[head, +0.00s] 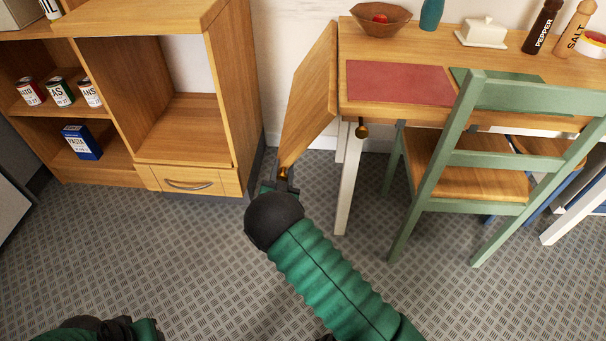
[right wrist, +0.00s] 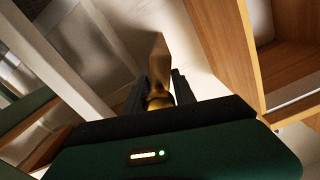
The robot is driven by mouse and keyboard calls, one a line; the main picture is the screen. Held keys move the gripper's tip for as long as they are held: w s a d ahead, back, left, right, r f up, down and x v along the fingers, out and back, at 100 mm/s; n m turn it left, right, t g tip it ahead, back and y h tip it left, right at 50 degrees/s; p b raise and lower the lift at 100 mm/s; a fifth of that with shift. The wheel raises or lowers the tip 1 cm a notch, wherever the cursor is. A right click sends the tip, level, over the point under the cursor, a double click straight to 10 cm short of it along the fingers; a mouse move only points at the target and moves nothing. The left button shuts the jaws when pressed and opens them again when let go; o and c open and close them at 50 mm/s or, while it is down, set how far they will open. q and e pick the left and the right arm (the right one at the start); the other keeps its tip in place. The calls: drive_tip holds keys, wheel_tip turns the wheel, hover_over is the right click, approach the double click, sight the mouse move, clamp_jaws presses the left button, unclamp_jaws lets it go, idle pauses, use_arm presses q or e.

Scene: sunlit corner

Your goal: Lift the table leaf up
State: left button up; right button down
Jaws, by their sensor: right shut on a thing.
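The wooden table leaf (head: 309,92) is at the left end of the table (head: 425,50). It slopes steeply down and outward to the left from the tabletop edge. My right gripper (head: 283,180) is at the leaf's low end, shut on a small brass knob (head: 284,172). The right wrist view shows the knob (right wrist: 158,98) between the two dark fingers, with the leaf's wood (right wrist: 159,60) beyond it. Of my left arm only a dark and green part shows at the bottom left; its fingers are out of view.
A wooden shelf unit (head: 200,125) with a drawer stands left of the leaf. A green chair (head: 490,155) stands at the table's front. Another brass knob (head: 361,130) is under the tabletop edge. A bowl (head: 375,24) and red mat (head: 398,83) lie on the table. Floor in front is clear.

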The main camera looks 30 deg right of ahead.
drive_tip(key=w+a+r+m+p, duration=0.2)
drive_tip(key=a+r+m, duration=0.1)
drive_tip(key=r, duration=0.4)
drive_tip(key=w+a+r+m+p, duration=0.1)
drive_tip(key=a+r+m+p, duration=0.1)
drive_tip(key=r, duration=0.6)
drive_tip(key=w+a+r+m+p, duration=0.2)
drive_tip(key=a+r+m+p, duration=0.1)
drive_tip(key=r+m, duration=0.3)
drive_tip(key=shift+w+a+r+m, duration=0.35)
drive_tip(key=shift+a+r, duration=0.3)
drive_tip(key=shift+r, duration=0.3)
drive_tip(key=c, duration=1.3)
unclamp_jaws()
drive_tip(key=shift+o, duration=1.2)
drive_tip(key=p+v, duration=0.4)
drive_tip(key=v, duration=1.3)
